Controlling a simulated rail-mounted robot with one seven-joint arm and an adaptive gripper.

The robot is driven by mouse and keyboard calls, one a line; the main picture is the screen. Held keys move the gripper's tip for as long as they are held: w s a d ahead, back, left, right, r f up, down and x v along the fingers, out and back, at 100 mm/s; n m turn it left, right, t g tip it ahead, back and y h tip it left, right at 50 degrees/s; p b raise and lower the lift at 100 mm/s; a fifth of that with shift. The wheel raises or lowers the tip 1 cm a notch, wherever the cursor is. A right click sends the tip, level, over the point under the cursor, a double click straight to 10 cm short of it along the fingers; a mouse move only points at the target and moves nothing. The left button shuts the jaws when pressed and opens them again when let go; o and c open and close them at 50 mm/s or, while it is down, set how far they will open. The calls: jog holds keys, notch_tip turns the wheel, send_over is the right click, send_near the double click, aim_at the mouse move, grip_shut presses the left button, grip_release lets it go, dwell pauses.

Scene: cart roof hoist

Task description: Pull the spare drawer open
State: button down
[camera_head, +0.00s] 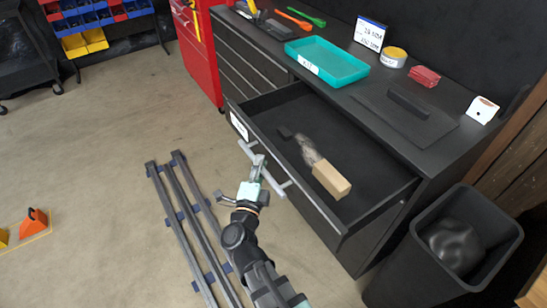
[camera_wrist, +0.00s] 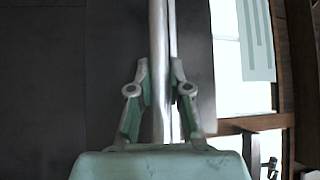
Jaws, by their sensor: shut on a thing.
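The spare drawer (camera_head: 299,204) is the top drawer of the dark cabinet and stands well out from it. Its long silver bar handle (camera_head: 277,183) runs along the front. A white label (camera_head: 239,127) is at the left end of the drawer front. My gripper (camera_head: 256,163) is shut on the handle near its left part. In the wrist view the handle (camera_wrist: 158,60) passes between my fingers. Inside the drawer lie a wooden block (camera_head: 331,180) and a greyish, clear-looking item (camera_head: 309,150) touching or close to it.
A teal tray (camera_head: 327,62), yellow tape roll (camera_head: 393,57), red stack (camera_head: 424,76) and dark mat (camera_head: 405,116) are on the cabinet top. A black bin (camera_head: 420,262) stands close to the drawer's right end. Floor rails (camera_head: 188,215) lie left of my arm.

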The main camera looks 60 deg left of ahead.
jog(key=shift+s, duration=0.55)
jog(key=c, duration=1.1)
grip_release()
jog(key=v, duration=0.7)
jog(key=shift+s+d, duration=0.15)
jog(key=shift+d, duration=0.05)
